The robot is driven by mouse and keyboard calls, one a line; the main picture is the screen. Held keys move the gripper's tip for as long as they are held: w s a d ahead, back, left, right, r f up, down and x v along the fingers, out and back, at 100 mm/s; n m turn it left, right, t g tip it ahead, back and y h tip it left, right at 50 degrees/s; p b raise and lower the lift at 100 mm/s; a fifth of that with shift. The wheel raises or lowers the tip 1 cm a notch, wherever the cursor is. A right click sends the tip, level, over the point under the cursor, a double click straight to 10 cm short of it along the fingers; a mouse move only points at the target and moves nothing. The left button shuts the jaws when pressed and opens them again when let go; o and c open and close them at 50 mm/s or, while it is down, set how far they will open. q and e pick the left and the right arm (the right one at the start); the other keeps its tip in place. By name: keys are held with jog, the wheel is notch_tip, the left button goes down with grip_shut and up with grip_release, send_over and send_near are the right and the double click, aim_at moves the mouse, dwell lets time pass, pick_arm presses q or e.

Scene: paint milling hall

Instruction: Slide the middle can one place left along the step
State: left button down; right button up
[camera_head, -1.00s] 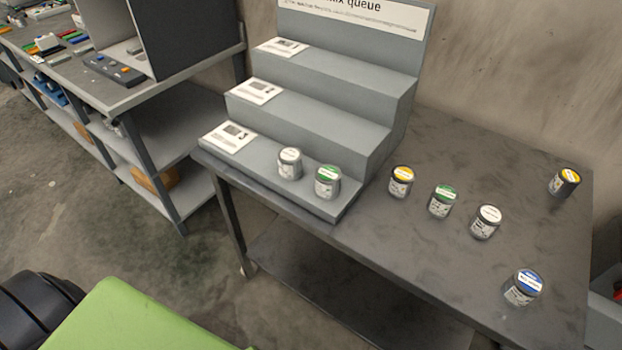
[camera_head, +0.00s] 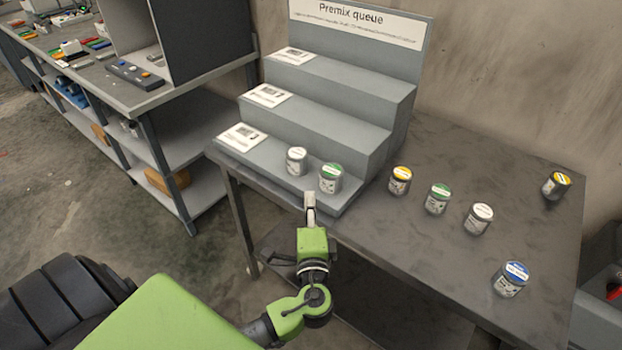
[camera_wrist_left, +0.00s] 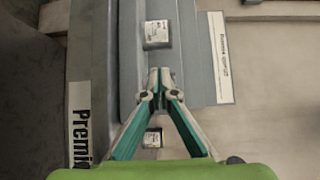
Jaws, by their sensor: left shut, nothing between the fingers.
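The grey three-step stand (camera_head: 345,128) has two cans on its lowest step. One is a white-lidded can (camera_head: 297,162); to its right is a green-lidded can (camera_head: 330,180). A white card (camera_head: 242,137) lies at the step's left end. I cannot tell for certain which can is the middle one. My left gripper (camera_head: 309,197) is shut and empty, with its tips at the step's front edge, just below and left of the green-lidded can, seemingly apart from it. The left wrist view shows the closed tips (camera_wrist_left: 160,78) between two small white-labelled things. My right gripper is out of view.
On the table (camera_head: 400,240) right of the stand are a yellow-lidded can (camera_head: 399,181), another green-lidded can (camera_head: 437,199), another white-lidded can (camera_head: 478,219), a blue-lidded can (camera_head: 510,279) and a far yellow-lidded can (camera_head: 555,186). A shelving bench (camera_head: 190,130) stands left.

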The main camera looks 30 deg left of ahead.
aim_at(282, 166)
pick_arm(q)
jog(key=p+x, duration=0.2)
jog(key=x, duration=0.7)
jog(key=shift+w+a+p, duration=0.15)
jog(key=shift+w+p, duration=0.15)
jog(key=shift+a+f, duration=0.1)
jog(key=shift+a, duration=0.25)
jog(key=a+b, duration=0.1)
jog(key=a, duration=0.2)
jog(key=w+a+b, duration=0.1)
jog(key=a, duration=0.2)
jog(key=a+b, duration=0.2)
jog(key=a, duration=0.1)
jog(key=shift+w+f, duration=0.1)
jog(key=shift+w, duration=0.25)
jog(key=shift+a, duration=0.25)
jog(key=shift+r, duration=0.2)
